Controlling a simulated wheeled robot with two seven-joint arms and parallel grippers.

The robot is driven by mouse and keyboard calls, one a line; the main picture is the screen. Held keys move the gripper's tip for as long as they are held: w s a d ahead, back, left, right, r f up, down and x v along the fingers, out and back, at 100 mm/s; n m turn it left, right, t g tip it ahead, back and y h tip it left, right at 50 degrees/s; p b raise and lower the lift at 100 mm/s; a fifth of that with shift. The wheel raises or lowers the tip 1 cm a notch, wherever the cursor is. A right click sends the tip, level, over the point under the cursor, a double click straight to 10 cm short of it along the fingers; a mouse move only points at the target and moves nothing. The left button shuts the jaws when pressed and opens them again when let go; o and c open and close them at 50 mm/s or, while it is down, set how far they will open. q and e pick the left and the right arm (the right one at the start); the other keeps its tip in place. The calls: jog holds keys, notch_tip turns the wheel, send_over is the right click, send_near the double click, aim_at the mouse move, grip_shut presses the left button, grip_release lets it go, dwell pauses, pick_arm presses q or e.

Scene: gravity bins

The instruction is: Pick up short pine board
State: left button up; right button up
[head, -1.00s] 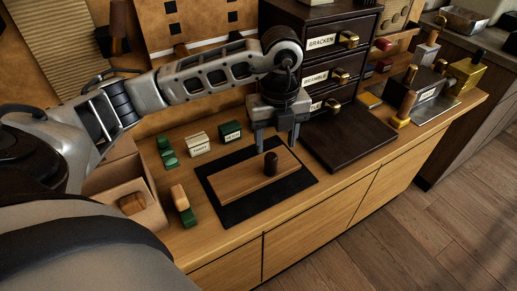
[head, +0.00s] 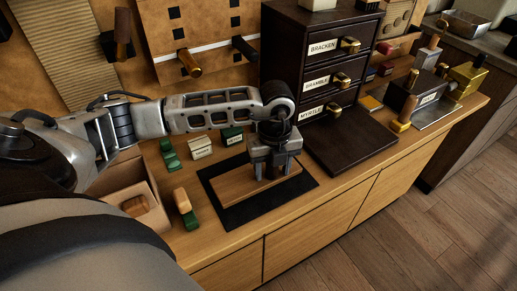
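A short light-brown board (head: 232,187) lies flat on a black mat (head: 240,214) on the wooden counter. A dark round knob (head: 271,171) stands up from the board, partly hidden by my gripper. My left gripper (head: 273,174) is lowered over the board, fingers down, one on each side of the knob. The fingers look apart, with the knob between them and no clear grip on it. The gripper covers the far right part of the board. My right gripper is not in view.
A dark drawer cabinet (head: 321,47) stands behind, with a dark slab (head: 350,137) in front of it. Small labelled blocks (head: 202,147) and green pieces (head: 171,160) lie left of the mat. An open wooden box (head: 150,190) is at left. Pegs (head: 187,63) stick out from the back panel.

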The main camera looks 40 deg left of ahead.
pick_arm(q)
jog(key=c, duration=1)
jog(key=shift+r, duration=0.15)
jog(key=shift+r, duration=0.5)
jog(key=s+d+r+b, duration=0.1)
jog(key=s+d+r, duration=0.6)
jog(key=d+r, duration=0.4)
jog(key=shift+s+d+r, duration=0.3)
jog(key=shift+d+r, duration=0.1)
